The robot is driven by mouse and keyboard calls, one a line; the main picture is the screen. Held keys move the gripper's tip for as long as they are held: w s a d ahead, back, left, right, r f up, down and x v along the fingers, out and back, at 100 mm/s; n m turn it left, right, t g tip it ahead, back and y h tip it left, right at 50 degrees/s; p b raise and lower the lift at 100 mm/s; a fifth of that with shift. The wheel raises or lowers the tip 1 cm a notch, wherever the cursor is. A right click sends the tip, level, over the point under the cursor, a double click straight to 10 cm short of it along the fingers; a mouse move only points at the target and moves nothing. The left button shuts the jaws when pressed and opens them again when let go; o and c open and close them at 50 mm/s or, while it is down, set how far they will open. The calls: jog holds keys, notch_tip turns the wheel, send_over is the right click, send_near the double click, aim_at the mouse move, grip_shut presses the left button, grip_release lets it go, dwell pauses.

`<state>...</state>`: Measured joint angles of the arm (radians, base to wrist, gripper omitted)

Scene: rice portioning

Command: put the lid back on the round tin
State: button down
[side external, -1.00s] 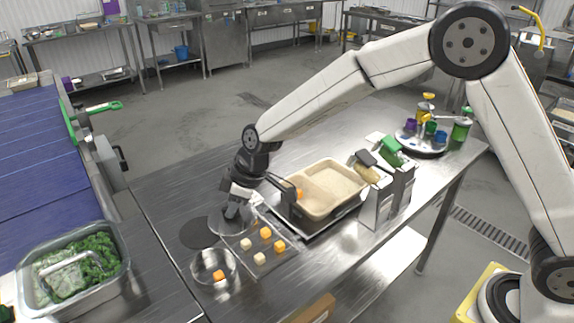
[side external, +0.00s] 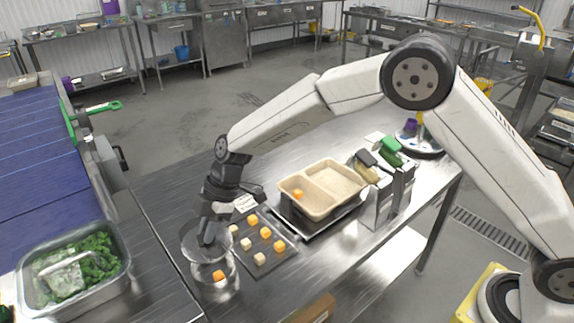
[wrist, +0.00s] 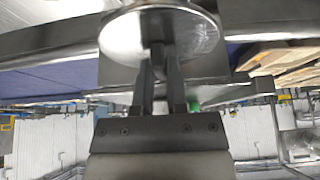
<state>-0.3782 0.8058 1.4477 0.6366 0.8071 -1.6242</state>
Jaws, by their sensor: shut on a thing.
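The round tin (side external: 232,284) stands near the front left of the steel table, with an orange cube (side external: 219,275) showing at it. My gripper (side external: 207,240) points down and is shut on the middle of the round metal lid (side external: 188,247).
A dark board (side external: 274,257) with several orange and pale cubes lies right of the tin. Behind it a beige two-compartment tray (side external: 318,208) stands on a dark base. A steel pan of greens (side external: 122,275) is at the left.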

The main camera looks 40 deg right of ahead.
jog(key=shift+f, duration=0.2)
jog(key=shift+f, duration=2.95)
jog(key=shift+f, duration=0.2)
dwell(0.4)
jog(key=shift+c, duration=0.5)
grip_release()
jog(key=shift+r, duration=0.1)
jog(key=shift+r, duration=3.4)
